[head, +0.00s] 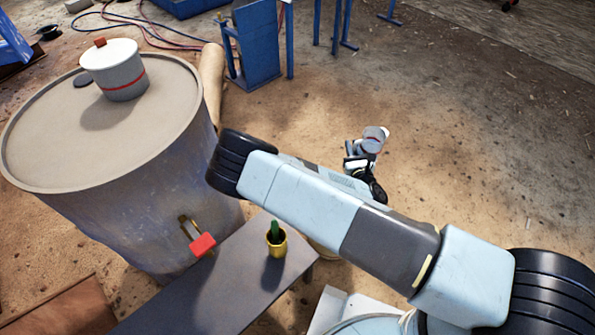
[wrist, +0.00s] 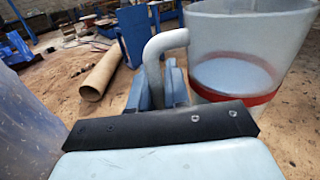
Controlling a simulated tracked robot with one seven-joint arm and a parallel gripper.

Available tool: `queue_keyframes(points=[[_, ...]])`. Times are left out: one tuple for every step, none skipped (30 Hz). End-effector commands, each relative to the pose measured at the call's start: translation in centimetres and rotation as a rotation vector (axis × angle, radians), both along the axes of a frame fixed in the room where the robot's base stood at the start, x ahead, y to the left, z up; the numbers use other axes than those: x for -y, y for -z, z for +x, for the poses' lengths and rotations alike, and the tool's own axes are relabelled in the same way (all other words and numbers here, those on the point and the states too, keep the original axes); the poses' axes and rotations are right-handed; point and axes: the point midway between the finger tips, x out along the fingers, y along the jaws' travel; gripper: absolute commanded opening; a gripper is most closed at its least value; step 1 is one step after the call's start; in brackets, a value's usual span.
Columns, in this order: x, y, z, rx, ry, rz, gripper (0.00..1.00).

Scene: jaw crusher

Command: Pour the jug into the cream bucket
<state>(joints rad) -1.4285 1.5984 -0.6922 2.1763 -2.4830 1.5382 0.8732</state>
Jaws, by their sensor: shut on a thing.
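The jug (head: 375,138), pale grey-white with a red band, is held beyond the end of my arm in the head view. My gripper (head: 358,163) is shut on its handle. In the wrist view the jug (wrist: 245,45) fills the upper right, and its curved handle (wrist: 160,48) runs down between my blue gripper fingers (wrist: 170,88). The jug looks roughly upright there; its contents are not clear. A cream rounded edge (head: 322,249), perhaps the cream bucket, shows low beside the bench end, mostly hidden by my arm. The bucket is not clear in the wrist view.
A large drum (head: 150,165) stands at left with a white red-banded lidded pot (head: 122,80) on top. A dark bench (head: 200,290) holds a yellow pot with a cactus (head: 276,243). Blue metal stands (head: 255,45) are behind. The floor at right is clear.

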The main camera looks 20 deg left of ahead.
Motion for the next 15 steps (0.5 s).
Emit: queue_keyframes(points=[[-2.3,0.7,-1.5,0.0,-0.042,0.0,0.0],[-3.4,1.0,-2.2,0.0,-0.062,0.0,0.0],[-4.9,1.5,-3.3,-0.001,-0.089,0.001,0.0],[-6.0,1.8,-4.2,-0.001,-0.11,0.002,0.0],[-7.1,2.2,-5.0,-0.002,-0.129,0.001,0.0],[-8.3,2.7,-6.1,-0.004,-0.153,0.001,0.0],[-9.2,3.0,-7.0,-0.004,-0.17,0.001,0.0],[-10.1,3.3,-7.8,-0.004,-0.187,0.001,0.0],[-11.0,3.7,-8.7,-0.004,-0.207,0.002,0.0],[-11.7,3.9,-9.4,-0.005,-0.22,0.002,0.0],[-12.3,4.1,-10.1,-0.005,-0.233,0.001,0.0],[-13.0,4.4,-10.8,-0.006,-0.248,0.002,0.0],[-13.4,4.6,-11.3,-0.006,-0.258,0.003,0.0],[-13.8,4.7,-11.8,-0.007,-0.266,0.002,0.0],[-14.2,4.9,-12.2,-0.007,-0.274,0.002,0.0]])
